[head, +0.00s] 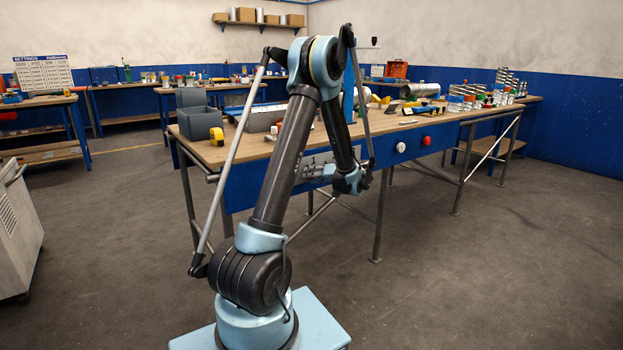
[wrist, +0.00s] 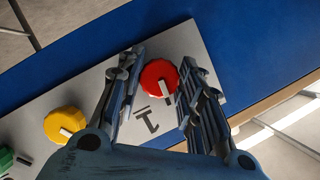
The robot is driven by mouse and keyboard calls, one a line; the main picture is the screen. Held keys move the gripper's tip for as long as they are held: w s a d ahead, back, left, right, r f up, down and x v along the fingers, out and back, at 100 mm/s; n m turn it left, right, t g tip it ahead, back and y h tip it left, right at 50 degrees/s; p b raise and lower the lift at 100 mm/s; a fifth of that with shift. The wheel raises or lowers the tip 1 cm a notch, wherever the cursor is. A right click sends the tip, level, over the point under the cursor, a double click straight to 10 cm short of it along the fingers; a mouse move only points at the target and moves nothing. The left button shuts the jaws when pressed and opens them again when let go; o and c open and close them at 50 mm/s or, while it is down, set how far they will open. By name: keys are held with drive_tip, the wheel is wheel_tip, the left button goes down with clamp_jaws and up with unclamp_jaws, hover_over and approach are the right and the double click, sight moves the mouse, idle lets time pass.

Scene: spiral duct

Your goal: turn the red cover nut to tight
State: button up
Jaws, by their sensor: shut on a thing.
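The red cover nut (wrist: 158,73) is a round, ridged cap on a light grey panel (wrist: 112,88) in the wrist view. A pale pointer bar shows at its lower edge, slanting. A black mark is printed on the panel below it. My gripper (wrist: 161,67) has one finger on each side of the nut and is shut on it. In the head view my gripper (head: 318,171) is at the blue front of the bench, partly behind my arm; the red nut cannot be made out there.
A yellow nut (wrist: 66,125) and a green nut (wrist: 6,160) sit on the same panel, lower left. In the head view, a white knob (head: 400,147) and a red knob (head: 427,140) are on the bench front. The floor (head: 510,260) at right is clear.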

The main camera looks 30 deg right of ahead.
drive_tip(key=m+t+y, duration=0.1)
drive_tip(key=m, duration=0.3)
drive_tip(key=m+t+y, duration=0.1)
drive_tip(key=m, duration=0.3)
drive_tip(key=m+t+y, duration=0.1)
drive_tip(key=m, duration=0.2)
drive_tip(key=shift+d+f+m+t+y, duration=0.2)
drive_tip(key=shift+f+m+t+y, duration=0.1)
drive_tip(key=shift+f+m+y, duration=0.1)
idle(0.3)
drive_tip(key=o, duration=1.1)
drive_tip(key=shift+c, duration=0.2)
drive_tip(key=shift+r, duration=0.1)
drive_tip(key=v, duration=1.2)
drive_tip(key=shift+f, duration=0.2)
